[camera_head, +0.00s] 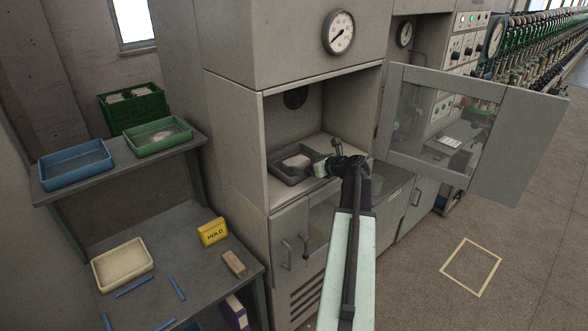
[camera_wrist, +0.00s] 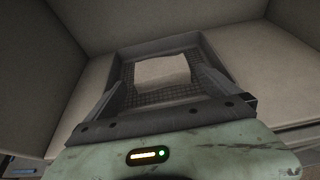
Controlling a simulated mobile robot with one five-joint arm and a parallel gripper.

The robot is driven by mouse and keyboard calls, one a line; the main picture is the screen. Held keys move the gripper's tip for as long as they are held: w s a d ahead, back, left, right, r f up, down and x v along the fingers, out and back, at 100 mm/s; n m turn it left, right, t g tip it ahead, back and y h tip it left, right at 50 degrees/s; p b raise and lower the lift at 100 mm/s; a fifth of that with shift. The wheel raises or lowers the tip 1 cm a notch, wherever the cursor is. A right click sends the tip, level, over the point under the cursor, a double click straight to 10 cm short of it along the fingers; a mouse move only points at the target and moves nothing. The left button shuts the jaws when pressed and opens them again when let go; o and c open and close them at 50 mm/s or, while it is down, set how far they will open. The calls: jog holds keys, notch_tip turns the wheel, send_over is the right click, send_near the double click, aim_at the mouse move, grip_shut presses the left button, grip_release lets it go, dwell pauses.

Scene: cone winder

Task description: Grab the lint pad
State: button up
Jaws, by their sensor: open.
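The lint pad, a whitish flat piece (camera_head: 297,161), lies in a dark grey tray (camera_head: 283,178) inside the open cabinet compartment. In the wrist view the pad (camera_wrist: 162,70) lies on the tray's mesh floor, with the tray's far rim (camera_wrist: 160,46) behind it. My gripper (camera_head: 318,168) is open and empty at the compartment mouth, just right of the tray and pad. In the wrist view its pale green body fills the bottom and hides the near part of the tray. I cannot tell how far the jaws are from the pad.
The cabinet's windowed door (camera_head: 450,125) stands open to the right. The compartment's walls and ceiling enclose the tray. At left, a shelf holds a blue tray (camera_head: 75,165) and a green tray (camera_head: 158,137). Below are a cream tray (camera_head: 122,264) and a yellow HOLD block (camera_head: 212,232).

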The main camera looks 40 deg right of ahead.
aim_at(300, 162)
jog(key=shift+b+x, duration=1)
jog(key=shift+x, duration=1.7)
jog(key=shift+s, duration=0.1)
jog(key=c, duration=1.1)
jog(key=shift+o, duration=0.2)
jog(key=shift+r, duration=0.1)
